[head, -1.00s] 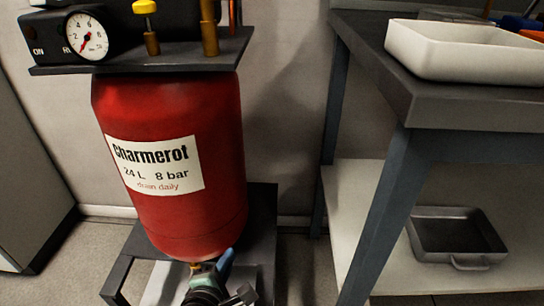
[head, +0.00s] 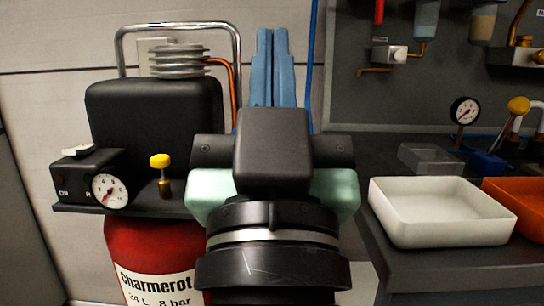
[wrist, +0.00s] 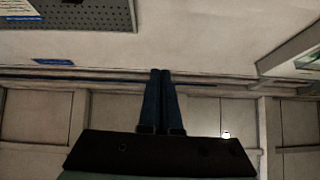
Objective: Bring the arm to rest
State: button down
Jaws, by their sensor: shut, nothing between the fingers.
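My gripper (head: 272,38) is raised upright in the middle of the head view, with its two blue fingers pointing up and closed together. Nothing is between the fingers. The wrist view also shows the closed fingers (wrist: 160,75), with clear space around their tips. My arm's wrist covers part of the compressor's right side and the front left of the bench. The fingers appear apart from everything around them.
The red compressor tank (head: 155,246) stands at left, with a gauge (head: 109,190) and yellow-topped valve (head: 161,171).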

jog(key=s+r+t+p, duration=0.1)
jog(key=s+r+p, duration=0.2)
jog(key=r+p, duration=3.4)
notch_tip(320, 180, up, 6)
jog(key=shift+f+t+p, duration=0.25)
jog(key=shift+t+p, duration=0.05)
jog(key=shift+p, duration=0.1)
jog(key=shift+w, duration=0.1)
